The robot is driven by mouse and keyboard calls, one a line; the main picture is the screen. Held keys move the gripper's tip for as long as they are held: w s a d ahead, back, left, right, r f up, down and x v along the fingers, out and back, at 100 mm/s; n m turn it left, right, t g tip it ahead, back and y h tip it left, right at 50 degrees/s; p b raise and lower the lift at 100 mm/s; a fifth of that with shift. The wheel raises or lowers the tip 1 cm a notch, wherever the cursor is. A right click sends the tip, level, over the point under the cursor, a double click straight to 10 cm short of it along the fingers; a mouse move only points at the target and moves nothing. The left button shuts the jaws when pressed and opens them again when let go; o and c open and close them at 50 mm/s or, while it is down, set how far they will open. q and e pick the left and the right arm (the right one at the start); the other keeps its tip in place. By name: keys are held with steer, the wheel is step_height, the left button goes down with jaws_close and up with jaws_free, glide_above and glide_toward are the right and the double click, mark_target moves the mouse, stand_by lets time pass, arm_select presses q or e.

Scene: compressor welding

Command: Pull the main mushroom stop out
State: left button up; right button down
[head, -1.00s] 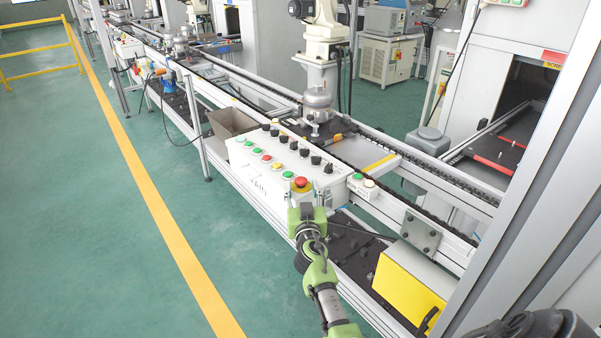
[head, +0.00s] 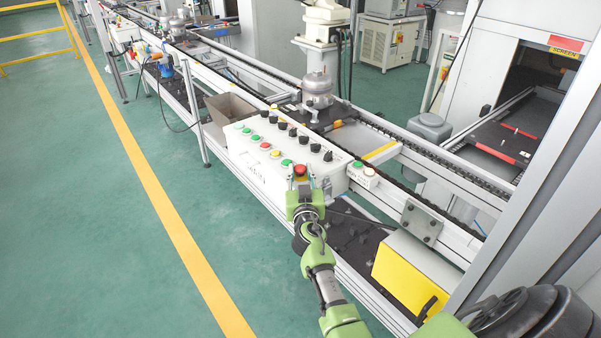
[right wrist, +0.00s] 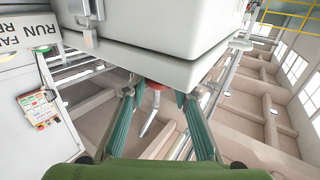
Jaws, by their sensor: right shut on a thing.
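The main mushroom stop (head: 300,170) is a red round knob at the near right end of the white control box (head: 250,165). My right gripper (head: 301,184) reaches it from the front and is shut on it, with fingertips beside the knob. In the right wrist view the red knob (right wrist: 155,86) shows between my right gripper's two fingers (right wrist: 154,97), below the pale box (right wrist: 165,60). The fingers hide part of the knob's surround, and I cannot tell whether it is in or out. My left gripper is not in view.
Several coloured buttons and black knobs (head: 290,132) line the box top. A small white button box (head: 362,178) is close on the right. A conveyor rail (head: 430,155) runs behind, and a yellow-fronted box (head: 408,275) stands nearer. Green floor (head: 90,220) on the left is clear.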

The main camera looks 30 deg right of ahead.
steer(key=shift+r, duration=0.75)
steer(key=shift+w, duration=0.1)
steer(key=c, duration=1.6)
jaws_free()
steer(key=shift+f, duration=0.1)
steer(key=shift+s+a, duration=0.1)
steer(key=shift+s, duration=0.15)
steer(key=v, duration=0.7)
